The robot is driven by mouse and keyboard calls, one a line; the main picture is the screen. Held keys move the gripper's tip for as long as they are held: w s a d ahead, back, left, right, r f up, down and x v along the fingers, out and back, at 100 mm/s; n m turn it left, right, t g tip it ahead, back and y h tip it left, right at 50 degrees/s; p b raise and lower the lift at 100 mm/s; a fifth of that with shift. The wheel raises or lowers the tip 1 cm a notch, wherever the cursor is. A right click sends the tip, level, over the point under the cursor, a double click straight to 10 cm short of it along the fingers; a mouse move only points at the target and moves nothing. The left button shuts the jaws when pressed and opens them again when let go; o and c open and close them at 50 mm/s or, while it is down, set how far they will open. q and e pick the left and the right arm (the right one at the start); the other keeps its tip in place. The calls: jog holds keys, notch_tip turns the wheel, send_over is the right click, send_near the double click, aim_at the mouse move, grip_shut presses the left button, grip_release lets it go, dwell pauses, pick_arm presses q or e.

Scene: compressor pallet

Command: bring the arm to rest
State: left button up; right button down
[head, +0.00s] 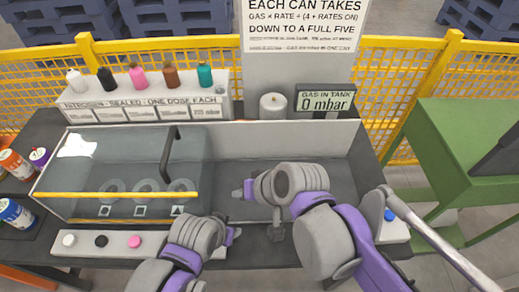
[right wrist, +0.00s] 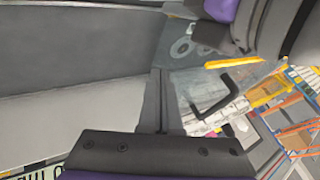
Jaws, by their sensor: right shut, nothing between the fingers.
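My right arm (head: 300,205) reaches in from the lower right in the head view. Its gripper (head: 241,191) is shut and empty, pointing left over the open grey tray (head: 340,158), close to the right end of the clear-covered box (head: 125,165). My left gripper (head: 233,236) is low in the middle, at the front edge of the bench near the button strip. It is small and partly turned away, so its jaws cannot be read. In the right wrist view, the clear cover with its black handle (right wrist: 215,98) shows right of the middle.
A shelf (head: 145,108) with several coloured bottles stands at the back left. A display (head: 325,101) reads 0 mbar beside a white cylinder (head: 272,106). Cans (head: 15,213) stand at the left edge. A green stand (head: 455,150) is at the right. Yellow fencing (head: 400,75) runs behind.

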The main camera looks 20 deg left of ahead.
pick_arm(q)
jog(key=r+p, duration=0.1)
jog(key=w+r+p, duration=0.1)
jog(key=r+p, duration=0.1)
jog(key=shift+r, duration=0.25)
pick_arm(e)
jog(key=s+d+f+m+t+h, duration=0.1)
jog(key=d+f+h, duration=0.1)
jog(key=d, duration=0.9)
jog(key=s+d+f+m+t+h, duration=0.1)
jog(key=s+d+f+m+h, duration=0.1)
jog(key=d, duration=0.8)
jog(key=s+d+f+m+t+h, duration=0.1)
jog(key=d+f+m+h, duration=0.1)
jog(key=d, duration=0.9)
jog(key=shift+s+d+f+h, duration=0.2)
jog(key=shift+d+f+h, duration=0.15)
jog(key=shift+f+h, duration=0.25)
jog(key=shift+f, duration=0.1)
